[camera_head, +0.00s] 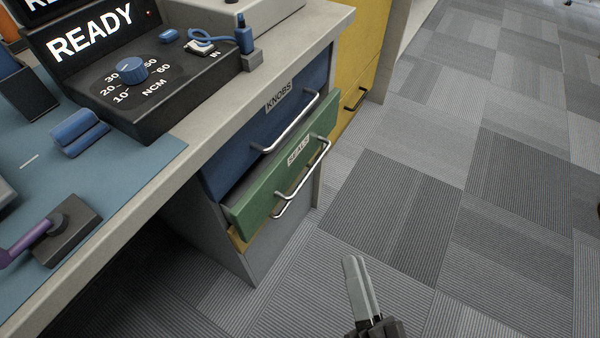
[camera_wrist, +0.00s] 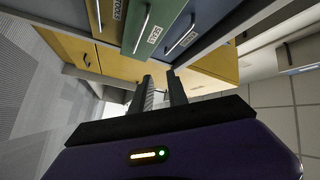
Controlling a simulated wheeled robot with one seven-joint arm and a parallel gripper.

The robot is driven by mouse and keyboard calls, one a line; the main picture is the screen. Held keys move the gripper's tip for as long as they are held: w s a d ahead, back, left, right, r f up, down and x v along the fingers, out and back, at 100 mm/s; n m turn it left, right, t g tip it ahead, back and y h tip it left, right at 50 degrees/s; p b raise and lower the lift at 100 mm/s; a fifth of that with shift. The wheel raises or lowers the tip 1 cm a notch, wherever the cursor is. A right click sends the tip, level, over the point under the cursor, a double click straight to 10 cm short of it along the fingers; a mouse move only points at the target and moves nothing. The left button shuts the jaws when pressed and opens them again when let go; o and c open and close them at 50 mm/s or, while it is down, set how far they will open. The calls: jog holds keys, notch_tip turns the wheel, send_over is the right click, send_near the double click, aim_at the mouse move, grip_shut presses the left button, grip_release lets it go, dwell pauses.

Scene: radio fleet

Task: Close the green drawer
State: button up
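The green drawer (camera_head: 285,175), labelled SEALS, stands partly pulled out of the desk cabinet, below a blue drawer (camera_head: 270,125). Its silver bar handle (camera_head: 303,182) is on its front face. The green drawer front also shows near the top of the wrist view (camera_wrist: 168,18), turned sideways. My gripper (camera_head: 354,259) is in front of the cabinet and below the drawer in the head view, apart from it. In the wrist view, a narrow gap shows between the two fingers (camera_wrist: 162,82), with nothing held.
A yellow drawer (camera_head: 238,240) lies below the green one, and another yellow cabinet (camera_head: 360,50) stands beside them. The desk edge (camera_head: 155,190) overhangs at left, with a dark READY device (camera_head: 130,85) on top. Grey carpet (camera_head: 410,200) is clear at right.

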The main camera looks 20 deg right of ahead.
aim_at(307, 174)
jog(key=w+a+f+m+g+h, duration=0.15)
jog(key=w+m+h, duration=0.25)
jog(key=w+m, duration=0.45)
jog(key=w+a+f+m+g+h, duration=0.1)
jog(key=w+f+m+h, duration=0.25)
jog(key=w+m, duration=0.55)
jog(key=shift+m+g+h, duration=0.25)
jog(key=shift+m+h, duration=0.1)
jog(key=shift+r+b+x, duration=0.2)
jog(key=shift+b+x, duration=0.9)
jog(key=shift+x, duration=2.5)
grip_shut()
jog(key=shift+a, duration=0.1)
